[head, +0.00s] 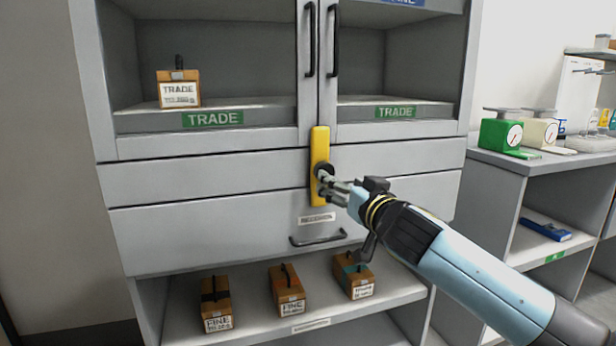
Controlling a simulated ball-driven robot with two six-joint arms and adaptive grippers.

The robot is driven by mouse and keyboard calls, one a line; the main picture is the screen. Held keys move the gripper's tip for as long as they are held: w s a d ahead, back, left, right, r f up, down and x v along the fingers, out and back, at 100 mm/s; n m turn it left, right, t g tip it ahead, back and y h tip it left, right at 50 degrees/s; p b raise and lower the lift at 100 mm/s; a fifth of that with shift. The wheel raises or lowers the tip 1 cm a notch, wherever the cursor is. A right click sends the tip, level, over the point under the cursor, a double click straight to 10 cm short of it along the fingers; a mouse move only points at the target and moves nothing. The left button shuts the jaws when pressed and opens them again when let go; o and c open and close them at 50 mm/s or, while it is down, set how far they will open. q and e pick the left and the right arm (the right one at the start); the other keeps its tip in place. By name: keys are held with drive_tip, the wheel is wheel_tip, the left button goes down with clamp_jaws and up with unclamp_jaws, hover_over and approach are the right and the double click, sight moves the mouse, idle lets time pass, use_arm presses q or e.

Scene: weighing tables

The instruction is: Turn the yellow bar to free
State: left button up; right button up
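The yellow bar (320,145) stands upright on the front of the grey cabinet, at the middle seam. Its top reaches the lower ends of the two upper doors, and its lower part lies over the drawer fronts. A dark round knob (322,168) sits at about its middle. My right gripper (325,179) is at the knob, with its fingertips touching or very near it. The fingers overlap the knob and hide part of the bar, so their grip is unclear. My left gripper is not in view.
Two black door handles (310,40) rise above the bar. A drawer handle (318,240) and a white label (317,219) are below it. Wooden FINE boxes (289,290) stand on the low shelf; a TRADE box (178,88) is upper left. Scales (500,133) stand on the right counter.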

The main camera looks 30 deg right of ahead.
drive_tip(key=x, duration=1)
drive_tip(key=shift+w+f+p, duration=0.15)
drive_tip(key=shift+p, duration=0.25)
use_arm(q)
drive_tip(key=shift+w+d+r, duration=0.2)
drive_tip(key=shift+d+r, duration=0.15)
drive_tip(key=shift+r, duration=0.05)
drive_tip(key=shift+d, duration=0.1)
use_arm(e)
clamp_jaws()
